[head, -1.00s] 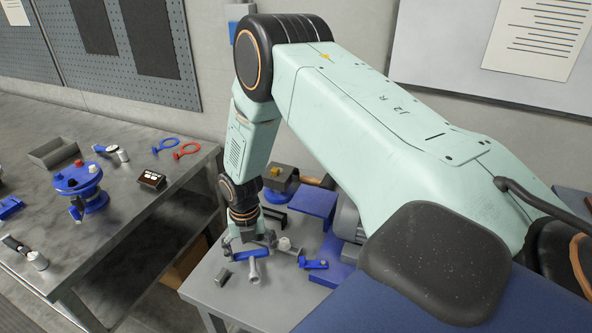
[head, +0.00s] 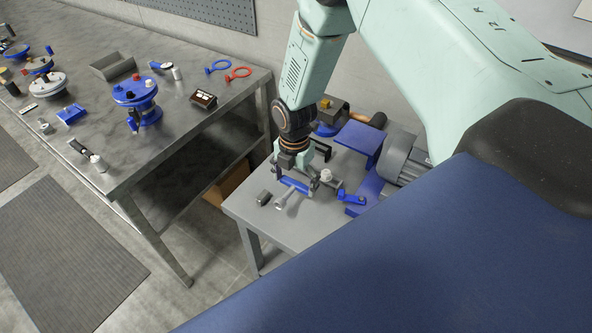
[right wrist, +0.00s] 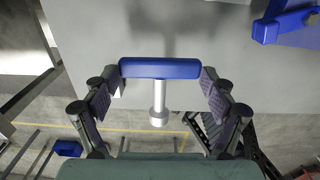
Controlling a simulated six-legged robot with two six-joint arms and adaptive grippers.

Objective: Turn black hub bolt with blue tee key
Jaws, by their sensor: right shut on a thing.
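The blue tee key has a blue crossbar handle (head: 293,185) and a pale grey shaft; it shows at the small grey table in the head view and at the centre of the right wrist view (right wrist: 160,68). My right gripper (head: 296,179) is shut on the handle, with a finger at each end of the bar in the wrist view. I cannot tell whether the key touches the tabletop. A blue round hub (head: 135,91) with small coloured caps stands on the long bench at left; its black bolt is too small to single out surely. My left gripper is out of view.
The long bench (head: 190,128) carries a dark-faced box (head: 203,100) and blue and red rings. A floor gap separates the two tables.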

